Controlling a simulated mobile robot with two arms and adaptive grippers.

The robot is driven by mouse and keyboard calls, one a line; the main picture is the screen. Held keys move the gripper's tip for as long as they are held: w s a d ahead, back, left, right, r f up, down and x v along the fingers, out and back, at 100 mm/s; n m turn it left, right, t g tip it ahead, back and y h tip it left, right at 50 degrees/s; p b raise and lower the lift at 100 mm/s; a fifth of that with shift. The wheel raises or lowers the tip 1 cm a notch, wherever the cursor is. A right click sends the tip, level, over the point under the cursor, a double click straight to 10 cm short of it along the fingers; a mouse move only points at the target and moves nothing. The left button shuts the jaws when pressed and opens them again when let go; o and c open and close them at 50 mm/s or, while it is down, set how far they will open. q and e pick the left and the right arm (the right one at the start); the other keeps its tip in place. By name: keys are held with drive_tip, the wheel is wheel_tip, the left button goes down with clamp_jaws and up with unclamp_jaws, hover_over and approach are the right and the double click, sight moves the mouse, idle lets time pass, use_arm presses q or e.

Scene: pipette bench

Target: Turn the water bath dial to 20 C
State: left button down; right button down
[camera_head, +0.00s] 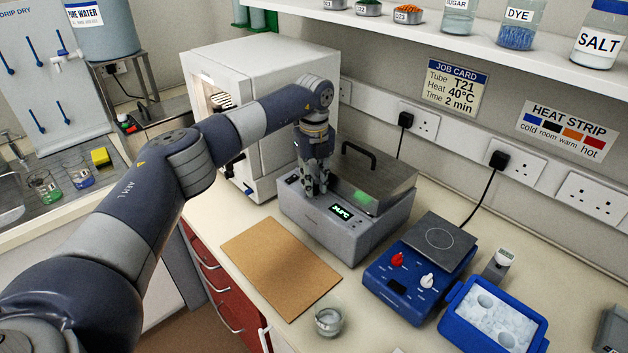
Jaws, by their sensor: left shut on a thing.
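The water bath (362,235) is a grey box on the bench with a steel lid and a black handle. Its front panel has a small green-lit display (341,211), whose reading is too small to be sure of. My left gripper (316,190) points down over the left part of that panel. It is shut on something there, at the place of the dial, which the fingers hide. My right gripper is not in view.
A brown board (280,262) lies in front of the bath, with a small glass jar (329,321) near it. A blue hotplate stirrer (420,265) and a blue ice tray (493,316) stand to the right. A white cabinet (262,150) stands behind my left arm.

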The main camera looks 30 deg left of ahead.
use_arm(q)
drive_tip(key=shift+r+n, duration=0.1)
drive_tip(key=shift+n, duration=1.7)
drive_tip(key=c, duration=1.4)
unclamp_jaws()
